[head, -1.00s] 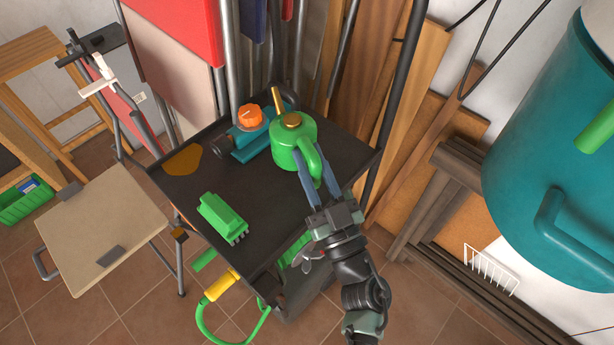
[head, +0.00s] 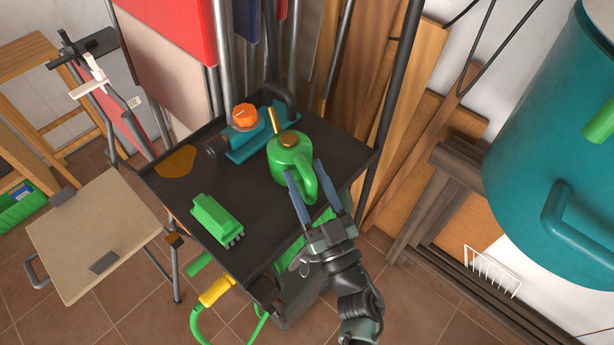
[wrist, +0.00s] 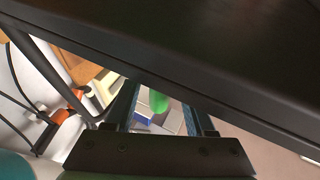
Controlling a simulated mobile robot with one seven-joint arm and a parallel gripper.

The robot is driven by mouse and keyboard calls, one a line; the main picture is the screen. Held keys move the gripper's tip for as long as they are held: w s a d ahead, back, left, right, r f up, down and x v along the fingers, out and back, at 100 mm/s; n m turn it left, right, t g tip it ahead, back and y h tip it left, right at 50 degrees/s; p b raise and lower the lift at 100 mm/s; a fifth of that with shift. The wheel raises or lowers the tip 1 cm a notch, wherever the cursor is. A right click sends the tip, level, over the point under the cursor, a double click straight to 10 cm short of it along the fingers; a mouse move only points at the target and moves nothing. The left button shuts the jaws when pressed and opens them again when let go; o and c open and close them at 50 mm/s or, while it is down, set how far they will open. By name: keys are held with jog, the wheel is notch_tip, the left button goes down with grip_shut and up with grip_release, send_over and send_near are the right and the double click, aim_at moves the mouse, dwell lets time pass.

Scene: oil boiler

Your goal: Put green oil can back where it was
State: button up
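The green oil can (head: 290,158), with a brass cap and a thin brass spout, appears to stand upright on the black cart top (head: 240,190) near its right side. Its curved handle faces my gripper. My gripper (head: 304,170) is open, with its two blue-grey fingers apart on either side of the handle. I cannot tell whether a finger touches it. In the wrist view the fingers (wrist: 158,105) are also spread, below the dark cart edge (wrist: 150,85). A blurred green patch (wrist: 158,101) shows between them; I cannot tell what it is.
A teal device with an orange knob (head: 244,117) sits behind the can. A green brush-like block (head: 217,220) lies at the front left, and an ochre patch (head: 175,162) at the left. The middle of the cart top is clear. A large teal tank (head: 550,150) stands at the right.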

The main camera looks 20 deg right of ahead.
jog(key=shift+r, duration=0.25)
jog(key=v, duration=1.2)
jog(key=shift+b, duration=0.3)
jog(key=shift+f, duration=0.15)
jog(key=w+d+r+m+t+h, duration=0.1)
jog(key=w+r+h, duration=0.25)
jog(key=r, duration=0.65)
jog(key=w+r+m+t+h, duration=0.2)
jog(key=w+r, duration=0.2)
jog(key=r, duration=0.6)
jog(key=w+d+r+m+t+h, duration=0.1)
jog(key=w+r+h, duration=0.2)
jog(key=r, duration=0.7)
jog(key=s+a+r+y, duration=0.1)
jog(key=s+a+r, duration=0.2)
jog(key=r, duration=0.5)
jog(key=s+a+r+n+t+y, duration=0.1)
jog(key=s+a+r+y, duration=0.1)
jog(key=a+r, duration=0.4)
jog(key=s+a+r+n+y, duration=0.1)
jog(key=s+a+r, duration=0.2)
jog(key=r, duration=0.7)
jog(key=shift+s+a+t+y, duration=0.3)
jog(key=shift+a+y, duration=0.05)
jog(key=shift+a, duration=0.4)
